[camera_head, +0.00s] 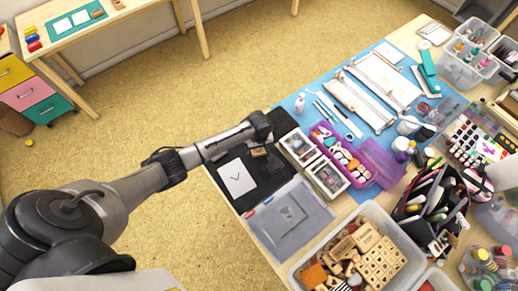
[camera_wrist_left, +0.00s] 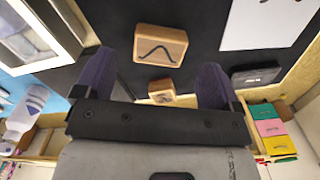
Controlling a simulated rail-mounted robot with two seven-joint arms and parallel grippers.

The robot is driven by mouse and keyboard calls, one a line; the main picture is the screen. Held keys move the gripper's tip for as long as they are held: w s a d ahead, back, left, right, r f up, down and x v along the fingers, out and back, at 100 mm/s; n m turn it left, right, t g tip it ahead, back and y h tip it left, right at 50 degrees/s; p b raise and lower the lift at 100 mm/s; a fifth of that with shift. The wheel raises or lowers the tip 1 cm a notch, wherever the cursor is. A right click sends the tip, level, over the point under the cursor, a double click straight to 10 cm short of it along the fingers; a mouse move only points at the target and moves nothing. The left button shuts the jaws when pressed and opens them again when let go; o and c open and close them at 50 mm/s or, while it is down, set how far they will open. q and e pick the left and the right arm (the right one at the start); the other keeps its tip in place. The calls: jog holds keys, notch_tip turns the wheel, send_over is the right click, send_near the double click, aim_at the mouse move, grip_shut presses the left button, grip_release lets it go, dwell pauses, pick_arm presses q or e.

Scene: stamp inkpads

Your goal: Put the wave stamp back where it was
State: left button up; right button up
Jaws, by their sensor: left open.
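The wave stamp (camera_wrist_left: 160,46) is a wooden block with a dark wave line on its upper face. In the left wrist view it rests on the black mat (camera_wrist_left: 200,20), beyond my left gripper's fingertips. A smaller wooden block (camera_wrist_left: 162,91) with a dark mark shows between the fingers, apart from both. My left gripper (camera_wrist_left: 156,60) is open and empty above the mat. In the head view its end (camera_head: 261,127) hangs over the far part of the mat, near small wooden stamps (camera_head: 259,152). My right gripper is in neither view.
A white sheet (camera_head: 237,178) with a dark mark lies on the mat. A dark inkpad (camera_wrist_left: 256,75) sits right of the fingers in the wrist view. White-framed boxes (camera_head: 327,177), a grey case (camera_head: 290,220) and a bin of wooden stamps (camera_head: 378,262) stand nearby.

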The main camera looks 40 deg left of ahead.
aim_at(259, 152)
pick_arm(q)
notch_tip(259, 152, up, 7)
jog(key=p, duration=0.1)
jog(key=shift+r, duration=0.15)
jog(key=s+d+m+t+h, duration=0.1)
jog(key=s+d+m, duration=0.35)
jog(key=s, duration=0.35)
jog(key=s+d+m+t, duration=0.1)
jog(key=s+d+m, duration=0.2)
jog(key=s+d, duration=0.3)
jog(key=s+r+m, duration=0.2)
jog(key=s+r, duration=0.1)
jog(key=s, duration=0.4)
jog(key=s+a+r+m+t, duration=0.1)
jog(key=s+r+m, duration=0.2)
jog(key=s, duration=0.4)
jog(key=shift+a+r+m+t+y, duration=0.3)
jog(key=shift+r+m+y, duration=0.1)
jog(key=shift+r, duration=0.35)
